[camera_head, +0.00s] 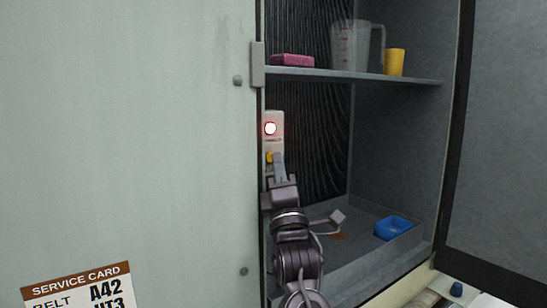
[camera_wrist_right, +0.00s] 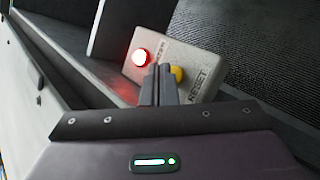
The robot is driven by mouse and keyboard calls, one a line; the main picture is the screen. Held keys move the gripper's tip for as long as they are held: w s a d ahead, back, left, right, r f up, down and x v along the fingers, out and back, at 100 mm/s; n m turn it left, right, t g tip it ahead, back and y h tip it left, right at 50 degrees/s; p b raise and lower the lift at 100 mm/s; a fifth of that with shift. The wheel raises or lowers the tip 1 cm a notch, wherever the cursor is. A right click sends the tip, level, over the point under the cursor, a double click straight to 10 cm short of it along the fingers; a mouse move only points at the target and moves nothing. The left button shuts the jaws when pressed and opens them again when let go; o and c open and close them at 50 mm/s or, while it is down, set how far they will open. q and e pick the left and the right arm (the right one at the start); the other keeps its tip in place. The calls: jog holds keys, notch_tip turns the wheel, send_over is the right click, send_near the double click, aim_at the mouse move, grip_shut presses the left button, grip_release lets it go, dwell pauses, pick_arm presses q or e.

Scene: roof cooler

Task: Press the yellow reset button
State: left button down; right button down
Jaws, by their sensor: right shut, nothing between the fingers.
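The yellow reset button (camera_head: 269,157) sits on a pale control box (camera_head: 277,117) inside the open cabinet, below a glowing red-white lamp (camera_head: 270,128). In the right wrist view the yellow button (camera_wrist_right: 178,73) shows beside the word RESET, partly hidden behind my fingers, and the lamp (camera_wrist_right: 141,57) glows to its left. My right gripper (camera_head: 278,158) is shut and empty, with its fingertips at the button in the head view. Its fingertips (camera_wrist_right: 157,70) also show in the wrist view, just left of the button's visible part; I cannot tell whether they touch it. My left gripper is not in view.
A shelf (camera_head: 420,80) above holds a pink sponge (camera_head: 292,60), a clear measuring jug (camera_head: 350,45) and a yellow cup (camera_head: 394,62). A large pale panel with a service card (camera_head: 80,285) fills the left.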

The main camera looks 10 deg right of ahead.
jog(key=s, duration=0.1)
jog(key=s+d, duration=0.1)
jog(key=s, duration=0.1)
jog(key=shift+s+d+f, duration=0.15)
jog(key=shift+s+f, duration=0.15)
jog(key=shift+s, duration=0.1)
jog(key=shift+w, duration=0.1)
